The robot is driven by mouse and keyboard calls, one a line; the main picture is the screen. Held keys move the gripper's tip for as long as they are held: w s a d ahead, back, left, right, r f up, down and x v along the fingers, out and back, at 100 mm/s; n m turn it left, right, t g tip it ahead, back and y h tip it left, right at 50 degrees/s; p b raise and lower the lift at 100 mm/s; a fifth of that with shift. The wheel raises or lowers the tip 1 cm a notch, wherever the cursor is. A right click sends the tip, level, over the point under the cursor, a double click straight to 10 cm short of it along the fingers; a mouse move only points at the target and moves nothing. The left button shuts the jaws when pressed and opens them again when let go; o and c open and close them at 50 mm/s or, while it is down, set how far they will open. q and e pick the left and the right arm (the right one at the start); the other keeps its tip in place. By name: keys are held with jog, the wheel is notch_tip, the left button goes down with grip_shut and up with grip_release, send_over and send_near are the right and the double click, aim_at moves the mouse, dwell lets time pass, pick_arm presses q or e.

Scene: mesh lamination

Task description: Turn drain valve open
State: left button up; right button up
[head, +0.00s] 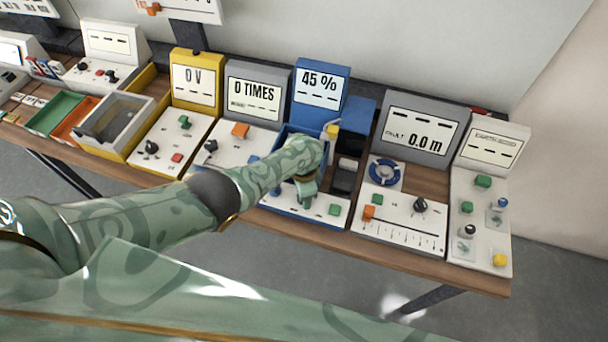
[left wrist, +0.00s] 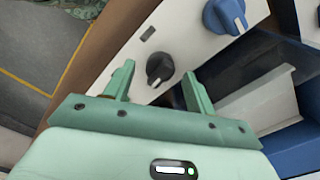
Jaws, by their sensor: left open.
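The blue station (head: 319,95) reads 45 % in the head view, with a white control panel (head: 318,217) at its front. In the left wrist view a black knob (left wrist: 160,67) and a blue knob (left wrist: 226,14) with a white pointer mark sit on this panel. No readable label shows which one is the drain valve. My left gripper (head: 306,202) points down over the panel. In the left wrist view its open fingers (left wrist: 158,76) are on either side of the black knob; whether they touch it is unclear. My right gripper is not in view.
A green button (head: 335,209) lies right of my gripper on the panel. The 0.0 m station (head: 422,128) with a slider scale stands to the right, the 0 TIMES station (head: 254,92) to the left. The table's front edge (head: 330,243) is close by.

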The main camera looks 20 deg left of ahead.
pick_arm(q)
notch_tip(320, 180, up, 15)
jog(key=p, duration=0.8)
jog(key=shift+p, duration=0.4)
jog(key=shift+r, duration=0.1)
